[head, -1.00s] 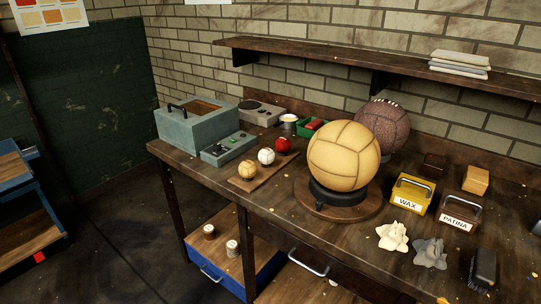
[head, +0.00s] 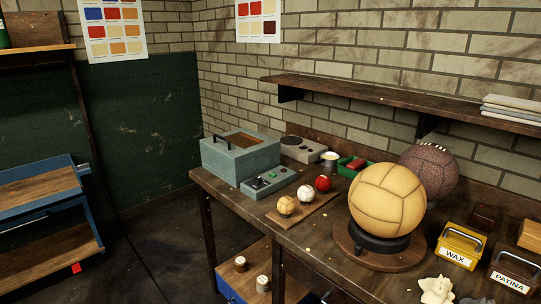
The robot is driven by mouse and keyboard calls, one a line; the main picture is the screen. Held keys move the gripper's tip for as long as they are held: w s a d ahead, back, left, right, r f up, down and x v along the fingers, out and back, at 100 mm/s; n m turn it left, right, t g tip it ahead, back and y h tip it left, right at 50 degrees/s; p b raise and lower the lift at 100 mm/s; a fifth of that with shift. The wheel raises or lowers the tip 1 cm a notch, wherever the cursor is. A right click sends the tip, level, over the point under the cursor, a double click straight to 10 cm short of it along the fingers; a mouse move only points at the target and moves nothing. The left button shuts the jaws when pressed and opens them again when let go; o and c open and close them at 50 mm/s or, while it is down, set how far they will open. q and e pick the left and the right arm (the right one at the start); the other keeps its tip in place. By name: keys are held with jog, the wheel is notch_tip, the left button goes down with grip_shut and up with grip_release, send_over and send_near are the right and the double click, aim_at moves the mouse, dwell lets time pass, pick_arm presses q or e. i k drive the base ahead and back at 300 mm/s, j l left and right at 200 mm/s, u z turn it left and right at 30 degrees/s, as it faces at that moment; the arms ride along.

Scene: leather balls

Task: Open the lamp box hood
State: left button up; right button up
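The lamp box (head: 241,157) is a grey-blue metal box at the left end of the workbench. Its hood (head: 252,159) is down, with a brown panel in the top and a dark handle (head: 221,142) on the left part. A lower control panel (head: 270,180) with a green button and small knobs sits at its front right. Neither of my grippers shows in the head view.
Right of the box on the bench (head: 300,236) are a board with three small balls (head: 305,194), a hotplate-like unit (head: 303,148) and a large tan ball (head: 388,200) on a stand. A shelf (head: 400,102) hangs above. Open floor (head: 150,240) lies left of the bench.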

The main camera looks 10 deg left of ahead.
aim_at(242, 153)
jog(key=i+j, duration=0.25)
jog(key=i+j+z, duration=0.15)
jog(key=j, duration=0.3)
jog(key=i+j, duration=0.3)
jog(key=i+j+z, duration=0.15)
jog(key=j, duration=0.3)
jog(key=i+j, duration=0.3)
jog(key=j+z, duration=0.05)
